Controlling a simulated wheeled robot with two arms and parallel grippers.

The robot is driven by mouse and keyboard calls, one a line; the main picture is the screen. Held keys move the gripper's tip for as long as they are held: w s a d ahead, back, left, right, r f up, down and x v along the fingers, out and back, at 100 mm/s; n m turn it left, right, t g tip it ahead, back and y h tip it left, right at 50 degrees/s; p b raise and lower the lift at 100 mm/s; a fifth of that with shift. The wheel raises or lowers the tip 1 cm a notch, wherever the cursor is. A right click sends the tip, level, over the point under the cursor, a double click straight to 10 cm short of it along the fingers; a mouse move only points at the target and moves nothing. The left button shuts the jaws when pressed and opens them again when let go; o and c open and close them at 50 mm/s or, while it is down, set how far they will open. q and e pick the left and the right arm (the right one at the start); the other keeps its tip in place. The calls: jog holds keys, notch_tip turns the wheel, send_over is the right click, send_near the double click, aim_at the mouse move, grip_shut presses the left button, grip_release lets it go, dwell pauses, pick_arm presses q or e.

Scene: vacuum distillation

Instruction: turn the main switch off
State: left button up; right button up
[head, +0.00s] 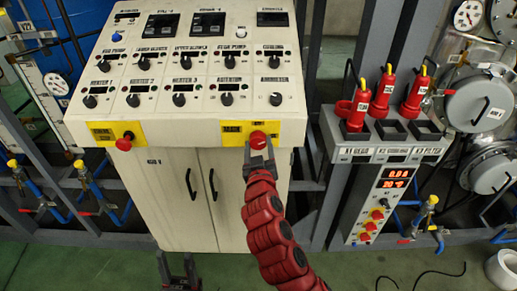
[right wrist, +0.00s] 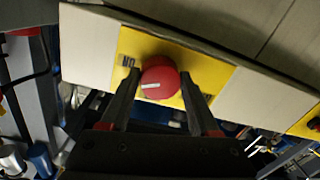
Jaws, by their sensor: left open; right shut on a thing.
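The main switch is a red rotary knob (head: 257,140) on the right yellow plate (head: 231,133) at the front lower edge of the control panel. In the right wrist view the knob (right wrist: 160,78) has a white pointer line aimed to the left of the picture, and an upside-down ON label sits to its upper left. My right gripper (head: 259,155) has one finger on each side of the knob and is shut on it; its fingers also show in the wrist view (right wrist: 160,95). My left gripper (head: 178,270) is low in front of the cabinet, open and empty.
A second red knob (head: 124,144) on a yellow plate is at the panel's left. Black knobs fill the sloping panel (head: 217,70) above. To the right stand red-handled holders (head: 383,92) and a display box (head: 396,184).

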jog(key=n, duration=0.2)
jog(key=shift+n, duration=0.4)
jog(key=n, duration=0.3)
jog(key=shift+r+n+b, duration=0.1)
jog(key=shift+n+b, duration=0.2)
jog(key=n, duration=0.6)
jog(key=shift+h, duration=0.3)
jog(key=o, duration=1.4)
jog(key=shift+c, duration=0.2)
jog(key=shift+p, duration=0.3)
